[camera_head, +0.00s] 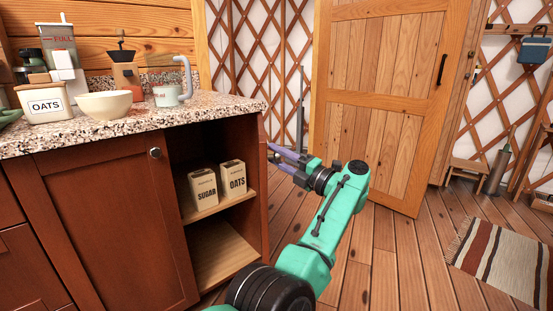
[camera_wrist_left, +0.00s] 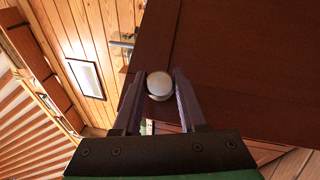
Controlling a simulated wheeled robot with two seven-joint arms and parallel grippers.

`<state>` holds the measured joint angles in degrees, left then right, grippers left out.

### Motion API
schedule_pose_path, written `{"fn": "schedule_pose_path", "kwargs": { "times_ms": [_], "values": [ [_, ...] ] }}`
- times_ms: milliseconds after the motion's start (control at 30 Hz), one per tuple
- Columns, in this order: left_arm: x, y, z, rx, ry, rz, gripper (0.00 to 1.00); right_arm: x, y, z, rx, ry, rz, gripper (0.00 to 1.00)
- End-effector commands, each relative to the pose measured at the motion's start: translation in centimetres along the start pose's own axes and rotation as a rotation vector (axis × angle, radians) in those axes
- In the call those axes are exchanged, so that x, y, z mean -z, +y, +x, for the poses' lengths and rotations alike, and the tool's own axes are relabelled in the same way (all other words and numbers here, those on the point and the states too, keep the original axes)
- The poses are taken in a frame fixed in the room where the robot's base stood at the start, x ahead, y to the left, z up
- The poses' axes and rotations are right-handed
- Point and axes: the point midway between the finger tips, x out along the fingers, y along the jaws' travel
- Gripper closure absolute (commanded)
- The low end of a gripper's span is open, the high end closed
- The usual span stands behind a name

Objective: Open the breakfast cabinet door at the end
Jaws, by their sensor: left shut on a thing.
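The brown cabinet's right door (camera_head: 264,180) stands open and shows nearly edge-on beside the open compartment. In the left wrist view its dark red-brown panel (camera_wrist_left: 240,60) fills the upper right. A round metal knob (camera_wrist_left: 159,85) on it sits between the fingers of my left gripper (camera_wrist_left: 160,92). My right gripper is out of view.
The left cabinet door (camera_head: 110,225) is closed, with its own knob (camera_head: 155,153). The speckled counter (camera_head: 150,117) holds an OATS canister (camera_head: 45,103), a cream bowl (camera_head: 104,104) and a mug (camera_head: 166,95). A wooden door (camera_head: 380,100) and a striped rug (camera_head: 500,255) are to the right.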

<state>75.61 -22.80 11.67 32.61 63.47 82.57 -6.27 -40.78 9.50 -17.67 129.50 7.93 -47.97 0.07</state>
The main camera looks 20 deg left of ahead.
Motion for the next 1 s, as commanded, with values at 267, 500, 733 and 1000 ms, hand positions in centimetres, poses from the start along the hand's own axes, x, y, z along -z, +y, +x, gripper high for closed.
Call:
{"fn": "schedule_pose_path", "kwargs": {
  "times_ms": [267,500,733,1000],
  "values": [
    [0.1,0.2,0.2,-0.004,0.007,-0.002,0.29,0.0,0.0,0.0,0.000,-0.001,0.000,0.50],
    [0.1,0.1,0.1,-0.001,0.005,-0.001,0.29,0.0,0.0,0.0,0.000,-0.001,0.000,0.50],
    [0.0,0.2,-1.2,-0.002,0.003,0.000,0.29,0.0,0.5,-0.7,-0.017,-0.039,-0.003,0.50],
    [0.1,-0.2,-5.5,-0.004,0.004,-0.005,0.29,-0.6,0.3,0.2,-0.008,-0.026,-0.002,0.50]
  ]
}}
